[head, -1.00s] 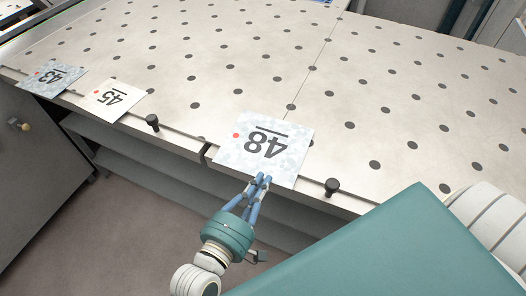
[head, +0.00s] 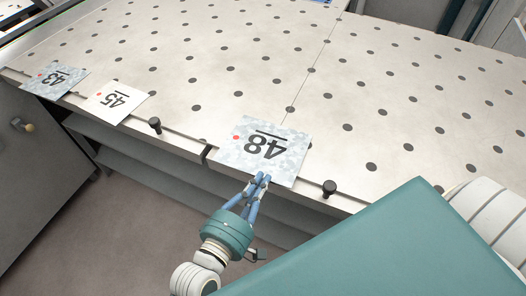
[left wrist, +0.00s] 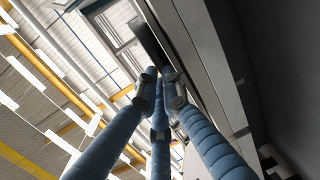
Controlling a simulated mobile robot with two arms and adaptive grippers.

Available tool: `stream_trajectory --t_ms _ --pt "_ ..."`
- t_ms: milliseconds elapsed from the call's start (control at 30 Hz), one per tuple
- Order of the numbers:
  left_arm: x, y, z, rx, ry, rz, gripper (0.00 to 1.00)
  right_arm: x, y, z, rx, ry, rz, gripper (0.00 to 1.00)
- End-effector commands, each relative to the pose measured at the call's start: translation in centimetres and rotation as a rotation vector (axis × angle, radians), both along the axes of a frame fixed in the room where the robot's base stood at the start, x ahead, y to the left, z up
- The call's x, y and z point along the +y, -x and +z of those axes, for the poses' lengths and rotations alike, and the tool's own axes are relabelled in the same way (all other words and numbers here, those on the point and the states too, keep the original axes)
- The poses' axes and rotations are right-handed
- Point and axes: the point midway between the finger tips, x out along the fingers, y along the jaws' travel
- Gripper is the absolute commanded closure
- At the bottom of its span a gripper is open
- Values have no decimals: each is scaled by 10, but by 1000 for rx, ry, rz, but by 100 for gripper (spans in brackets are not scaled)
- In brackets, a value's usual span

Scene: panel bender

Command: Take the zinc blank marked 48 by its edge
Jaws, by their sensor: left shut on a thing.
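The zinc blank marked 48 (head: 264,145) is a mottled grey-blue square plate with a red dot. It lies at the front edge of the perforated table, its near edge sticking out past the table edge. My left gripper (head: 262,178) is shut on the near edge of this blank, its blue fingers close together. In the left wrist view, the fingers (left wrist: 158,80) meet at a dark, thin edge seen from below. The right gripper is not in view.
Blank 43 (head: 52,80) and white blank 45 (head: 112,102) lie at the left along the front edge of the table (head: 350,100). Black knobs stand at the edge on both sides of blank 48, one left (head: 155,125) and one right (head: 329,188). The table beyond is clear.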

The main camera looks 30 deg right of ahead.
Motion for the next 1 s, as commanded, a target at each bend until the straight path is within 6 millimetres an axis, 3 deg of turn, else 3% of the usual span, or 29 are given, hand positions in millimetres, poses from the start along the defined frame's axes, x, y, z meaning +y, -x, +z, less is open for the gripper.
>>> stream_trajectory --t_ms 700,1000 --pt "46 32 15 -4 2 1 100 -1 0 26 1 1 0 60" --pt "54 38 17 -5 5 2 100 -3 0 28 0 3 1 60"
